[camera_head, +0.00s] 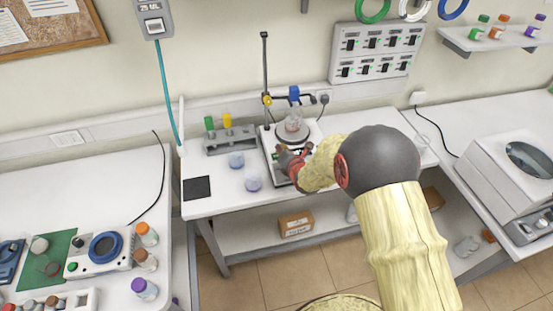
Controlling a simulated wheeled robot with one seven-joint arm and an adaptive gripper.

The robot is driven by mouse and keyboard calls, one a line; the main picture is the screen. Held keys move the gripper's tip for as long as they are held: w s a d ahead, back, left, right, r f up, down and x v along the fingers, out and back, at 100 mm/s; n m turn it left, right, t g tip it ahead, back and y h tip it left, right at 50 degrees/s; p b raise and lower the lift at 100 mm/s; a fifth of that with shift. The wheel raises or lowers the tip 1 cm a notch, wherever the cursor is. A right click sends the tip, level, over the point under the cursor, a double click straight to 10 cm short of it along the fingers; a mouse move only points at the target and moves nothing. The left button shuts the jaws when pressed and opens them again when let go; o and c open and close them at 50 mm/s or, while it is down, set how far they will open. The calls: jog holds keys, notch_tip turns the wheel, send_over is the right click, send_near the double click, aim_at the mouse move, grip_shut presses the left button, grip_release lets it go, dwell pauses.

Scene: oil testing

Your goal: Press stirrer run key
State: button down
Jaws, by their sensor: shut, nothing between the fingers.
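The stirrer (268,140) is a pale plate-like unit on the middle bench, with a round top plate and a glass vessel (294,120) on it. A dark stand rod with clamps rises at its back. My gripper (283,152) is shut and empty at the stirrer's front, over or close to its front panel. My arm comes in from the lower right and covers the right part of the panel. The run key is hidden or too small to make out, and I cannot tell whether my fingertips touch it.
Two round flasks (253,182) and a black pad (197,187) lie left of the stirrer. A grey rack (230,140) with green and yellow tops stands behind them. A cardboard box (296,224) sits on the shelf below. Side benches hold instruments and bottles.

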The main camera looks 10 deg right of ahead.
jog(key=shift+w+f+b, duration=0.2)
jog(key=shift+f+b, duration=0.25)
jog(key=shift+f, duration=0.1)
jog(key=shift+w+f+b, duration=0.2)
jog(key=shift+f+b, duration=0.25)
jog(key=shift+f, duration=0.05)
jog(key=shift+w+f+b, duration=0.25)
jog(key=shift+f+b, duration=0.5)
jog(key=shift+b, duration=0.7)
dwell(1.3)
jog(key=shift+r, duration=0.15)
dwell(0.3)
jog(key=shift+s+r, duration=0.3)
jog(key=shift+r, duration=0.35)
jog(key=r, duration=0.1)
jog(key=s+r+p, duration=0.1)
jog(key=r, duration=0.1)
jog(key=r+p, duration=0.1)
jog(key=shift+s+r, duration=0.35)
dwell(0.7)
